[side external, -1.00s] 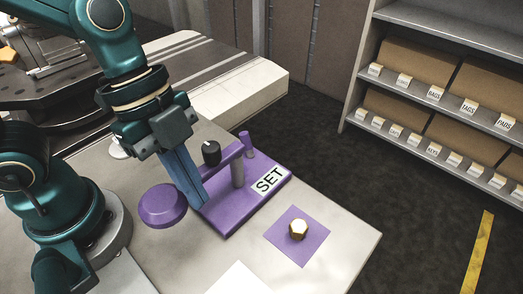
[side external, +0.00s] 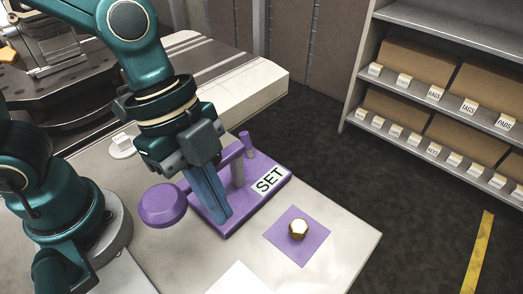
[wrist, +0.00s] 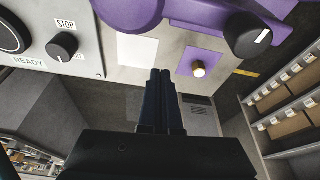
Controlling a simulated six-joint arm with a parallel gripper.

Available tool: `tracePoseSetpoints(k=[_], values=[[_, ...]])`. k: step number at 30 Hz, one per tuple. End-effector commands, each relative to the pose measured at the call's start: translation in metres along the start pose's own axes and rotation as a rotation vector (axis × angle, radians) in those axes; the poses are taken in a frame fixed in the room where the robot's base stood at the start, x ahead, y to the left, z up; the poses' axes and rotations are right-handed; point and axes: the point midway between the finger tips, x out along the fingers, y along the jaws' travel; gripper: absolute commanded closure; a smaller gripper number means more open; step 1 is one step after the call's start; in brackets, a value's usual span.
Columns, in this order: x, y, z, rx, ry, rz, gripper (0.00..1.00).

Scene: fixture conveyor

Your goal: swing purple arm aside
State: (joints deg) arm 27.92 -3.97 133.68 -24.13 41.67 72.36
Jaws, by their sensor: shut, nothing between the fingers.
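The purple arm (side external: 231,154) is a bar on a grey post (side external: 238,174) that stands on a purple base plate (side external: 240,207) with a SET label. A round purple disc (side external: 162,206) sits to the left, and it also shows at the top of the wrist view (wrist: 130,10). My gripper (side external: 223,221) is shut and empty, pointing down in front of the bar, with its tips over the near part of the base plate. It hides the middle of the bar. I cannot tell whether it touches the bar. In the wrist view its fingers (wrist: 160,73) are together.
A gold hex nut (side external: 298,229) sits on a purple square (side external: 298,247) to the right. A black knob (wrist: 248,37) and a STOP/READY panel (wrist: 88,62) show in the wrist view. A shelf with boxes (side external: 425,70) stands beyond the table. The table's right corner is clear.

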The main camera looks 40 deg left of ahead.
Motion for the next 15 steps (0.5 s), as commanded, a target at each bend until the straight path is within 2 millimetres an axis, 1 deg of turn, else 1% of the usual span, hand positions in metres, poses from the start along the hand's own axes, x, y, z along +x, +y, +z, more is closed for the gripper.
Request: tracePoseSetpoints(k=[1,15], values=[[-0.008,-0.002,-0.001,0.0,0.006,-0.006,1.0],[-0.081,0.0,0.0,-0.002,0.002,-0.007,1.0]])
